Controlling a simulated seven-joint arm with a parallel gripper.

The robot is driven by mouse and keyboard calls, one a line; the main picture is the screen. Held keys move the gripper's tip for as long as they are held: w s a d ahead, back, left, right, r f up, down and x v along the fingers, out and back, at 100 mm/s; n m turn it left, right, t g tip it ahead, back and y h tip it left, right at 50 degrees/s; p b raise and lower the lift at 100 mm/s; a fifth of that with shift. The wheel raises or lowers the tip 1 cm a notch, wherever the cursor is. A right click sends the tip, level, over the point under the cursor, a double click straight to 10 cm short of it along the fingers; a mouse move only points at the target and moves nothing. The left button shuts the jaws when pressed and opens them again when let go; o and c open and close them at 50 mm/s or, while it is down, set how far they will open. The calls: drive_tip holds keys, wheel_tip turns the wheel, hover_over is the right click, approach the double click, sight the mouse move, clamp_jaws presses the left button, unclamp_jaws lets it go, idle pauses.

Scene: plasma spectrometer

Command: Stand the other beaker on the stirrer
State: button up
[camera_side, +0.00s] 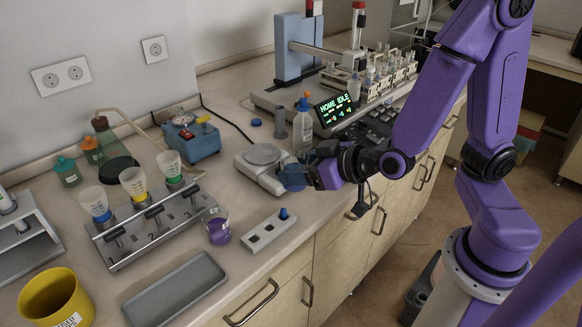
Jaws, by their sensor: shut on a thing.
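My gripper (306,174) reaches in from the right, just right of the stirrer. It is shut on a beaker with blue contents (292,178), which overlaps the stirrer's right front edge in the picture; I cannot tell whether they touch. The dark gripper body partly hides this beaker. Another beaker with purple liquid (217,227) stands upright on the bench, left and in front of the stirrer.
A rack of three coloured funnels (150,222) stands at left, with a grey tray (175,291) and yellow bin (55,300) in front. A small block with a blue knob (268,232) lies near the bench edge. A wash bottle (303,128) and lit display (335,109) stand behind my gripper.

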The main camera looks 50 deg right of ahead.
drive_tip(key=shift+s+d+r, duration=0.1)
drive_tip(key=shift+s+r, duration=0.05)
drive_tip(key=shift+s, duration=0.1)
drive_tip(key=w+d+r+y, duration=0.1)
drive_tip(key=w+d+r, duration=0.1)
drive_tip(key=w+r, duration=0.15)
drive_tip(key=n, duration=0.1)
hover_over(266, 155)
wheel_tip(266, 155, down, 7)
drive_tip(key=shift+d+f, duration=0.15)
drive_tip(key=shift+f, duration=1.65)
drive_tip(key=shift+f, duration=0.15)
drive_tip(key=o, duration=1.2)
drive_tip(key=shift+c, duration=0.2)
